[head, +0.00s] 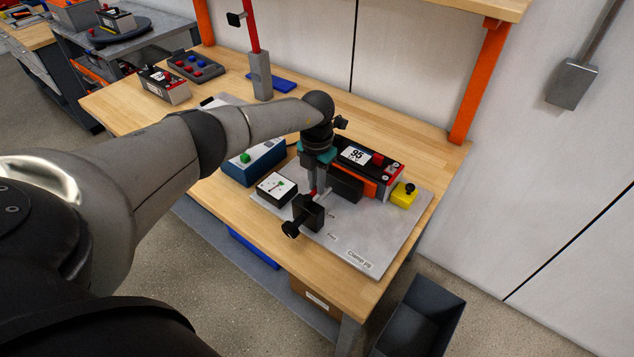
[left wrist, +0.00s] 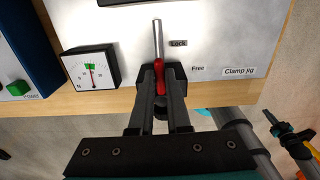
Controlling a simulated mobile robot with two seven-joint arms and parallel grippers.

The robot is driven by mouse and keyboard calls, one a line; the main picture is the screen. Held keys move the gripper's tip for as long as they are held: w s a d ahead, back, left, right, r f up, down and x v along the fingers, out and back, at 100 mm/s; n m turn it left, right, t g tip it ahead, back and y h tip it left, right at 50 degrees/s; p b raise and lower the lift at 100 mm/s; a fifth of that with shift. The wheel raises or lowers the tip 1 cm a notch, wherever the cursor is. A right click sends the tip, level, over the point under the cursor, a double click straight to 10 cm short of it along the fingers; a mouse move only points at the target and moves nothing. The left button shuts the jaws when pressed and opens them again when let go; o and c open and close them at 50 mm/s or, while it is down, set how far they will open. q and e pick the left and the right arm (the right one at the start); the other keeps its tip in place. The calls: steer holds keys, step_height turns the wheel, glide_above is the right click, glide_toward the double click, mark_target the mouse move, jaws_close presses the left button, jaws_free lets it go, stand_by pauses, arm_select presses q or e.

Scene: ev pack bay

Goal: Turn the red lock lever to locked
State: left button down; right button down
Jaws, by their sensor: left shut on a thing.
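The red lock lever (left wrist: 160,80) shows between the fingers of my left gripper (left wrist: 160,72) in the left wrist view. The gripper is shut on it. A silver rod (left wrist: 158,40) runs straight up the picture from there, just left of the "Lock" label (left wrist: 178,43). The "Free" label (left wrist: 198,68) is farther right. In the head view my left gripper (head: 315,185) points down at the clamp jig (head: 375,240), hiding much of the lever. A black clamp block (head: 309,212) with a knob stands beside it. My right gripper (left wrist: 275,122) seems to show small at the right; its jaws are unclear.
A battery module marked 95 (head: 357,156) sits on the jig behind the gripper, with a yellow block (head: 403,195) to its right. A gauge (head: 276,188) and a blue box with a green button (head: 253,164) are close on the left. The bench's front right is clear.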

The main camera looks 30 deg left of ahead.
arm_select(q)
steer(key=shift+a, duration=0.1)
steer(key=c, duration=0.9)
jaws_free()
step_height(320, 180, up, 15)
steer(key=shift+r+p, duration=0.15)
steer(key=shift+p, duration=0.35)
